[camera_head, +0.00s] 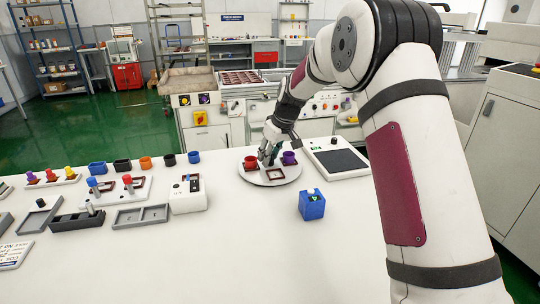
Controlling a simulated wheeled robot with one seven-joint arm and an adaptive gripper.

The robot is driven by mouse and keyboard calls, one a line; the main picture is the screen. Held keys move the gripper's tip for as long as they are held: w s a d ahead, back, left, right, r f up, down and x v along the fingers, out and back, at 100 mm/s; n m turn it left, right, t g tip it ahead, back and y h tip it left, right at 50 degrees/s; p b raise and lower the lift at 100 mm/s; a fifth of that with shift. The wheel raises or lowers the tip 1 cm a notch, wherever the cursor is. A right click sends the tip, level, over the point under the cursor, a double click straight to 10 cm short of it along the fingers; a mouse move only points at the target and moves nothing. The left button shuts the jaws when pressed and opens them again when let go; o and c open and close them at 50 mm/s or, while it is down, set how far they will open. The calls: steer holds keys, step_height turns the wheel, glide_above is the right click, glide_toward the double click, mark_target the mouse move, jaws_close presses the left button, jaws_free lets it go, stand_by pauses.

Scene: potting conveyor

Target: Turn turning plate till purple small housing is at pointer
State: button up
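My gripper (268,158) points down over the plate's far part, between the red and purple housings. Its fingers are small and overlap a dark teal shape, so their opening and any contact are unclear. I cannot make out the pointer for certain.
A blue block with a green mark (312,206) stands in front of the plate, to the right. A white device with a dark panel (340,160) is right of the plate. A white switch box (188,195) and grey trays (141,216) are left. The front table is clear.

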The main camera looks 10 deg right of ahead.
jaws_close()
